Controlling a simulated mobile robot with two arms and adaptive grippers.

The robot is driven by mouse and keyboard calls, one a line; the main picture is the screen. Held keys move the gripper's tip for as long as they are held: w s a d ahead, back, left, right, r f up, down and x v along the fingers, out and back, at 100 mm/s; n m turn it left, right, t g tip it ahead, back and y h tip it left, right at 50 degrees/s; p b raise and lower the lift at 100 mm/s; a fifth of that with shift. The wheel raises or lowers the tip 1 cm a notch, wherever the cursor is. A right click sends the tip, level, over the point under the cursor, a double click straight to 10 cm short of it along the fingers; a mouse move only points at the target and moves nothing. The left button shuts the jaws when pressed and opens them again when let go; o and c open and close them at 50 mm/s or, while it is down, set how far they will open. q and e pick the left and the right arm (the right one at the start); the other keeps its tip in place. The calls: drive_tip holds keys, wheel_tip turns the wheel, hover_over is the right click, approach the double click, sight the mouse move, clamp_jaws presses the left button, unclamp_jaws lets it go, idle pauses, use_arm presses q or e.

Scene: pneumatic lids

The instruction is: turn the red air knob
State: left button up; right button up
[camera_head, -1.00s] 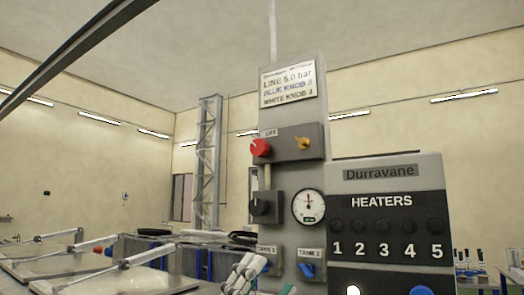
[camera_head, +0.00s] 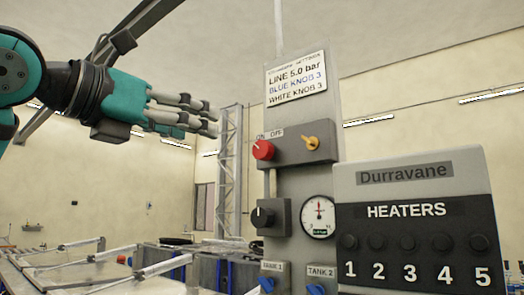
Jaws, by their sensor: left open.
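The red air knob (camera_head: 263,150) sits on a grey box on the tall grey panel (camera_head: 300,188), under small ON and OFF labels. My left gripper (camera_head: 212,122) is open and empty in the upper left, its grey fingers pointing right. In the picture it is left of the red knob and a little above it, apart from it. My right gripper is not in view.
A Durravane heater box (camera_head: 410,180) stands at right. A lattice column (camera_head: 230,170) is behind.

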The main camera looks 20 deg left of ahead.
sight(260, 150)
use_arm(q)
drive_tip(key=p+x, duration=0.5)
drive_tip(key=x, duration=1.1)
drive_tip(key=shift+a+r, duration=0.15)
drive_tip(key=shift+a, duration=0.05)
drive_tip(key=shift+w+d, duration=0.2)
drive_tip(key=shift+w, duration=0.4)
drive_tip(key=c, duration=1.2)
drive_tip(key=shift+o, duration=0.2)
